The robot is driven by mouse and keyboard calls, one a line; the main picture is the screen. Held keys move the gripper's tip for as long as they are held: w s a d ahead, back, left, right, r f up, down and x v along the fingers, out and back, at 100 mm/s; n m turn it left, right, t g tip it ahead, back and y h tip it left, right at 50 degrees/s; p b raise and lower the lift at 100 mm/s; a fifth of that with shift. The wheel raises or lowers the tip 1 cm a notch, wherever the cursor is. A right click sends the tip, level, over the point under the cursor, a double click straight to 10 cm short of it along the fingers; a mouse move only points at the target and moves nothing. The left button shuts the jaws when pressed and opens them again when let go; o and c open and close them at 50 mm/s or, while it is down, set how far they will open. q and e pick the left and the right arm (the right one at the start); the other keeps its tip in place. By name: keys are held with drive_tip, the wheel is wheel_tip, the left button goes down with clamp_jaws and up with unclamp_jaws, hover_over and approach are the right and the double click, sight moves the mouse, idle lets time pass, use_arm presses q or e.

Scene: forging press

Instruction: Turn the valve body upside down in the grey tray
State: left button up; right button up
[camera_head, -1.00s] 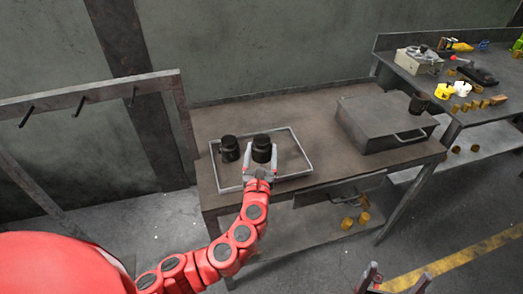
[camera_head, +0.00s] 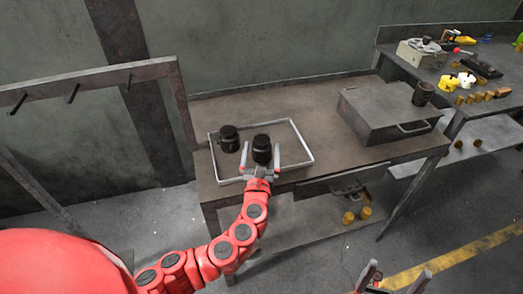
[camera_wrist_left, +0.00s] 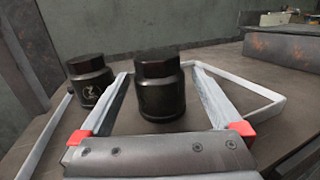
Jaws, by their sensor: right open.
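Two dark, stepped, cylindrical valve bodies stand upright in the grey tray (camera_head: 304,146) on the bench. One valve body (camera_head: 262,150) is at the tray's front middle; the other (camera_head: 229,139) is to its left, nearer the tray's left side. They also show in the wrist view, the middle one (camera_wrist_left: 160,92) and the left one (camera_wrist_left: 90,82), which bears a pale mark. My left gripper (camera_head: 262,153) is open, its fingers on either side of the middle valve body, with gaps visible. My right gripper (camera_head: 399,275) is open and empty, low at the front, away from the bench.
A grey metal box (camera_head: 380,117) is at the bench's right end with another dark cylinder (camera_head: 423,93) on it. A side bench (camera_head: 440,76) with several small parts is further right. A hook rack (camera_head: 90,82) stands at left. Bare bench top lies between tray and box.

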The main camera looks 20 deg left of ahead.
use_arm(q)
drive_tip(key=v, duration=1.7)
drive_tip(key=shift+s+p, duration=0.25)
drive_tip(key=shift+p, duration=0.1)
drive_tip(key=shift+s+f, duration=0.1)
